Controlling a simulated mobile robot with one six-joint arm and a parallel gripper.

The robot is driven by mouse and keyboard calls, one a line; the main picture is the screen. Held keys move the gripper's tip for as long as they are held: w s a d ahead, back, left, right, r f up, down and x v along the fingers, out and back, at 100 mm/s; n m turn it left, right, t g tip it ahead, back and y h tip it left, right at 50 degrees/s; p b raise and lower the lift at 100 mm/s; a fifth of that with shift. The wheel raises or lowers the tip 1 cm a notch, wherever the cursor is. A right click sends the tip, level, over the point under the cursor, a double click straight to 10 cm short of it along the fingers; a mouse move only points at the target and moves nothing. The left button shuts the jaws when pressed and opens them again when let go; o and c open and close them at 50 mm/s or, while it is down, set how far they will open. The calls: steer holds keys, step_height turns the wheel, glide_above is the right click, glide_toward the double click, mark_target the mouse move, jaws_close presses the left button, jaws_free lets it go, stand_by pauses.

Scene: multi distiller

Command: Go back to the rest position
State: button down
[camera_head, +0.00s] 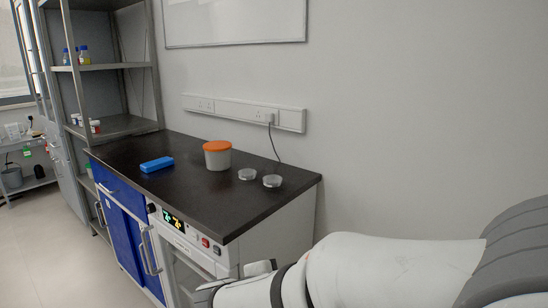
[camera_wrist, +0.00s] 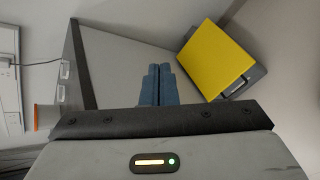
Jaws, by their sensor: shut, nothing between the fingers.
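My gripper (camera_wrist: 159,70) shows in the wrist view with its two blue-grey fingers pressed together and nothing between them. In the head view my pale arm reaches in from the lower right, in front of the bench, and its end is near the bottom edge, where the fingers cannot be made out clearly. No object is in contact with the fingertips in the wrist view.
The dark bench (camera_head: 220,204) holds a blue box (camera_head: 157,164), a white tub with an orange lid (camera_head: 218,158) and two small clear dishes (camera_head: 272,181). An appliance (camera_head: 184,229) sits below its front edge. Metal shelves (camera_head: 118,126) stand left. A yellow panel (camera_wrist: 215,58) shows in the wrist view.

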steer(key=s+d+r+m+g+y+p, duration=0.1)
steer(key=s+d+r+m+g+p, duration=0.55)
steer(key=d+r+m+p, duration=0.35)
steer(key=s+d+r+m+y+p, duration=0.2)
steer(key=s+r+m+y+p, duration=0.3)
steer(key=s+r+m+p, duration=0.1)
steer(key=shift+d+r+m+y, duration=0.35)
steer(key=shift+r+m, duration=0.2)
steer(key=shift+m, duration=0.55)
steer(key=shift+g, duration=0.25)
